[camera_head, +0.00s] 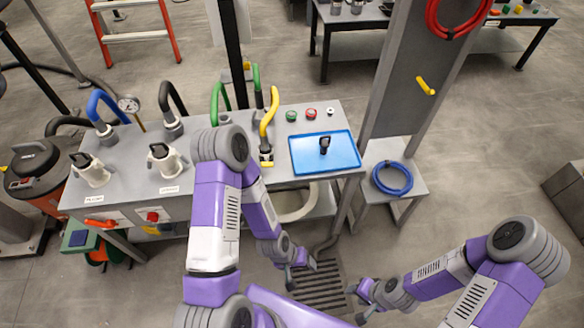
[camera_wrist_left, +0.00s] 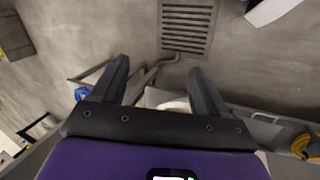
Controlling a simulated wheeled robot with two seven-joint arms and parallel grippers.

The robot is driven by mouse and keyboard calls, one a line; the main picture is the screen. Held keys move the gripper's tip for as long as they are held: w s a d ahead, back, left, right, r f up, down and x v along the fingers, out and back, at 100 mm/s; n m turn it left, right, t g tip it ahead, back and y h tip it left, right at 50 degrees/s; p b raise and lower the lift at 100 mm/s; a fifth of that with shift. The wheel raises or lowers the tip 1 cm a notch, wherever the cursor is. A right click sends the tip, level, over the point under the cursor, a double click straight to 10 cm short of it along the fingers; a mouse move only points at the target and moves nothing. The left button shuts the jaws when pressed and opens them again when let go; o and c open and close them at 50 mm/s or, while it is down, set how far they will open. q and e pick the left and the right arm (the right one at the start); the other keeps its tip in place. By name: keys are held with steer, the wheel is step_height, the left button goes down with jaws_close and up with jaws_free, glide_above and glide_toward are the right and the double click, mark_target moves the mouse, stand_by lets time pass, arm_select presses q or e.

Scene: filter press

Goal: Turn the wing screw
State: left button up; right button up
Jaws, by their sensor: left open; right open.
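No part stands out clearly as a wing screw at this size. A small dark upright object (camera_head: 324,145) stands on the blue tray (camera_head: 343,165) at the right of the grey bench; I cannot tell whether it is the screw. My left gripper (camera_head: 301,275) is open and empty, low in front of the bench and over the floor grate. In the left wrist view its two fingers (camera_wrist_left: 160,70) are apart with only floor and bench frame beyond. My right gripper (camera_head: 355,303) is open and empty, to the right of the left one, away from the bench.
The grey bench (camera_head: 130,180) carries white valve fittings (camera_head: 165,160), coloured hoses including a yellow one (camera_head: 268,113), and small buttons (camera_head: 311,112). A side shelf holds a blue hose coil (camera_head: 391,178). A grey post (camera_head: 400,75) rises behind it.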

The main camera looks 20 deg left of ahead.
arm_select(q)
steer(key=w+a+f+n+t+y+b, duration=0.1)
steer(key=w+a+f+n+t+b, duration=0.15)
steer(key=w+n+t+b, duration=0.5)
steer(key=n+t+y+b, duration=0.8)
steer(key=n+y, duration=0.4)
steer(key=n, duration=1.6)
glide_toward(267, 163)
steer(key=g, duration=0.2)
steer(key=shift+t, duration=0.25)
steer(key=x, duration=0.2)
steer(key=b+x, duration=0.1)
steer(key=x, duration=0.2)
steer(key=b+x, duration=0.1)
steer(key=x, duration=0.1)
steer(key=shift+w+r, duration=0.3)
steer(key=shift+w, duration=0.15)
steer(key=c, duration=1.1)
steer(key=shift+o, duration=0.2)
